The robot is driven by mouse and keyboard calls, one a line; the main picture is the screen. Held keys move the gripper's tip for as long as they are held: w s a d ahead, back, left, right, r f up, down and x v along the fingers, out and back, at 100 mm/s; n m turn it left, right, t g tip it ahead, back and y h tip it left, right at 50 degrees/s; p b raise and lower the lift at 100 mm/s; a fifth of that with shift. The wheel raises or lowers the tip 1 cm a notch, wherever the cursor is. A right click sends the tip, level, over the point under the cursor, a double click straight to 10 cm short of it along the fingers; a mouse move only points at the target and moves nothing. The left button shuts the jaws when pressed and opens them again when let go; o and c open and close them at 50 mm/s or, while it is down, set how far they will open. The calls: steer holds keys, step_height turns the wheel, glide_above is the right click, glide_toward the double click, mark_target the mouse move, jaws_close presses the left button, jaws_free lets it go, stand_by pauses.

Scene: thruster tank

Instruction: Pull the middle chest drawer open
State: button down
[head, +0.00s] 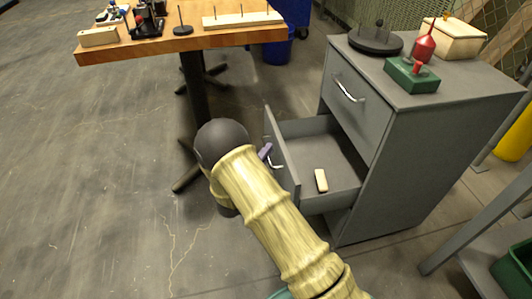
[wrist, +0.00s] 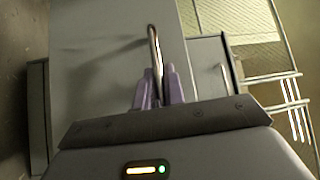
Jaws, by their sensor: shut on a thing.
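The grey chest (head: 420,140) stands at the right in the head view. Its drawer below the top one, the middle drawer (head: 283,158), stands well out from the body with its inside showing. My gripper (head: 266,152) is at the front of this drawer, its purple fingers partly hidden behind my arm. In the wrist view my gripper (wrist: 159,88) is shut on the drawer's metal handle (wrist: 154,48), which runs between the two fingers. The flat drawer front (wrist: 105,55) fills much of that view.
A pale block (head: 321,180) lies in the open drawer. The top drawer (head: 357,108) is shut. A red bottle (head: 424,45), a green-based item (head: 411,76) and a box (head: 455,38) stand on the chest. A wooden table (head: 190,40) is behind; floor at left is clear.

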steer(key=c, duration=1.8)
jaws_free()
steer(key=shift+s+d+f, duration=0.1)
steer(key=shift+f, duration=0.05)
steer(key=shift+o, duration=0.2)
steer(key=shift+s+a, duration=0.1)
steer(key=shift+a, duration=0.1)
steer(key=p+v, duration=0.5)
steer(key=v, duration=1.2)
